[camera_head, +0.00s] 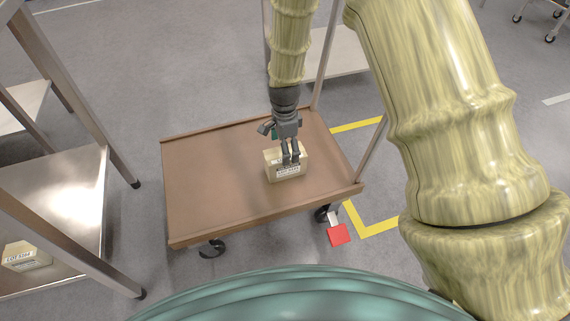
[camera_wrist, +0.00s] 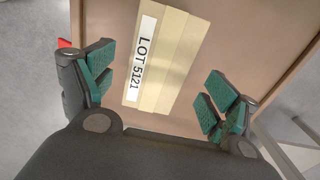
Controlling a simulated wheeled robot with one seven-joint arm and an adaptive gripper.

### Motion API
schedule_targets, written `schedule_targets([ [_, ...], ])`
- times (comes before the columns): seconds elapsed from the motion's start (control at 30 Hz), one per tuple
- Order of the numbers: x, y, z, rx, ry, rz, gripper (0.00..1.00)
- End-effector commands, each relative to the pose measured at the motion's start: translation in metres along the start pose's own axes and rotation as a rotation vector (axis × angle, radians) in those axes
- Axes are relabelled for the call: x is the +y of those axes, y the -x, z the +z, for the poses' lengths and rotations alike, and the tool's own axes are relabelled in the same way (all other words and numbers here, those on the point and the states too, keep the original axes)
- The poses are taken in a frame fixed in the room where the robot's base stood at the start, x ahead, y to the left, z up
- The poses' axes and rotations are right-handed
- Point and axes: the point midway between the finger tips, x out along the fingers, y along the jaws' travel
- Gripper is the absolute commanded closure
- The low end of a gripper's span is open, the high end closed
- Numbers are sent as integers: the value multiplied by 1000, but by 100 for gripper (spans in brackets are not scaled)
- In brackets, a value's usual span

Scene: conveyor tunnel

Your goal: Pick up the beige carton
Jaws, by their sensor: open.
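The beige carton (camera_head: 286,172) sits on the brown cart deck, right of its middle. In the wrist view the carton (camera_wrist: 172,62) lies between and beyond the finger pads, with a white label reading "LOT 5121". My gripper (camera_head: 290,157) is at the carton from above in the head view and hides part of it. In the wrist view my gripper (camera_wrist: 158,95) is open, with green pads apart on either side of the carton. A gap shows between the pads and the carton, most clearly on the right.
The brown cart (camera_head: 205,195) has a raised rim, upright posts and black casters. A metal shelf rack (camera_head: 75,185) stands at left with another labelled carton (camera_head: 26,256) on its lower shelf. A red piece (camera_head: 339,235) is near the cart's front right. The cart's left deck is clear.

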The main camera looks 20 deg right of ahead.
Motion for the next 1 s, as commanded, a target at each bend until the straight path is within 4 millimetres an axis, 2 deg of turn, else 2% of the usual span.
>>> schedule_targets([
  [0.03, 1, -11, 0, -1, 0, 1, 12],
  [0.23, 3, -35, -1, -1, 0, 3, 12],
  [0.57, 2, -40, 0, -1, 0, 1, 12],
  [0.9, 3, -40, 0, -1, 0, 1, 74],
  [1.0, 2, -39, 0, -1, 0, 0, 77],
])
